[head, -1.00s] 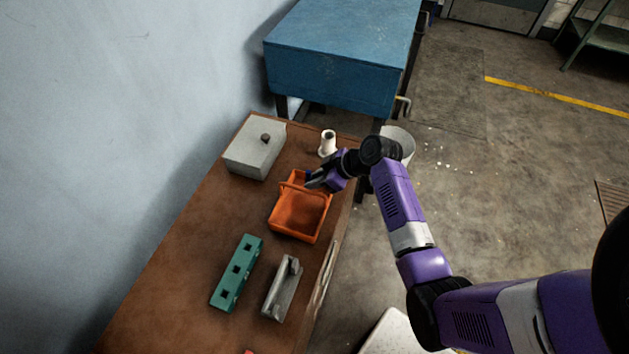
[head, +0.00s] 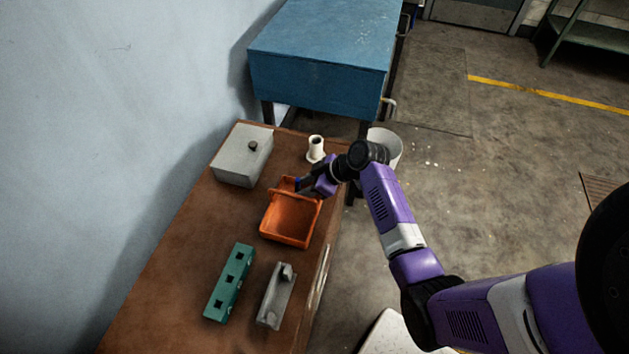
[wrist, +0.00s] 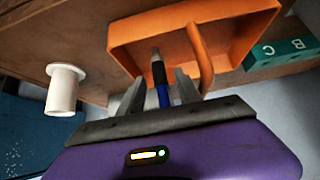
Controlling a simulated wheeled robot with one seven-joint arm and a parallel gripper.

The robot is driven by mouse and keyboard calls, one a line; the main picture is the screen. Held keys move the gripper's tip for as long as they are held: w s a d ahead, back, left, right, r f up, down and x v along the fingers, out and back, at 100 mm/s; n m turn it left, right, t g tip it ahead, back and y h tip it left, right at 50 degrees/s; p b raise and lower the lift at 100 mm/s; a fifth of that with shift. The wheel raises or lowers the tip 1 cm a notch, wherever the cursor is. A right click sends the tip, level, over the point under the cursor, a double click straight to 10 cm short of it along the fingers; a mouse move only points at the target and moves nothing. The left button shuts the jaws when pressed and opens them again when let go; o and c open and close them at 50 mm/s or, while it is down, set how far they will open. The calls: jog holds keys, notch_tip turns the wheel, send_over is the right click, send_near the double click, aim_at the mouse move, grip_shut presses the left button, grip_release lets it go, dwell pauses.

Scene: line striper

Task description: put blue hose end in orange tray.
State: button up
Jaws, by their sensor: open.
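The orange tray (head: 290,219) sits on the brown bench, with a raised handle across its far part. It fills the top of the wrist view (wrist: 125,32). My gripper (head: 304,186) is at the tray's far end, near the handle. In the wrist view my gripper (wrist: 158,88) is open, its two grey fingers apart. The blue hose end (wrist: 164,96), with a dark tip, lies between the fingers and points toward the tray. Its tip overlaps the tray in that view; I cannot tell whether it touches the tray or a finger. A small blue part shows in the head view.
A white flanged cylinder (head: 316,148) stands just beyond my gripper. A grey lidded box (head: 236,163) is at the far left. A green block with square holes (head: 230,283) and a grey metal bracket (head: 275,298) lie nearer. A blue cabinet (head: 320,60) stands behind.

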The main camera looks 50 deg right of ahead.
jog(key=v, duration=1.1)
jog(key=shift+s+r+b, duration=0.2)
jog(key=shift+b, duration=0.15)
jog(key=shift+d, duration=0.1)
jog(key=w+d+r+m+t+h, duration=0.3)
jog(key=d+r+m+h, duration=0.15)
jog(key=d, duration=0.25)
jog(key=s+a+r+m+t+h, duration=0.2)
jog(key=s+a+r+t, duration=0.15)
jog(key=s+a, duration=0.55)
jog(key=s+a+r+m+t+h, duration=0.2)
jog(key=s+a+r, duration=0.35)
jog(key=a, duration=0.75)
jog(key=s+a+n+g+y, duration=0.1)
jog(key=s+a+n+y, duration=0.3)
jog(key=s+a, duration=0.5)
jog(key=shift+s+f+n+y+b, duration=0.4)
jog(key=shift+s+y, duration=0.55)
jog(key=shift+s, duration=0.2)
jog(key=shift+a, duration=0.1)
jog(key=shift+c, duration=0.5)
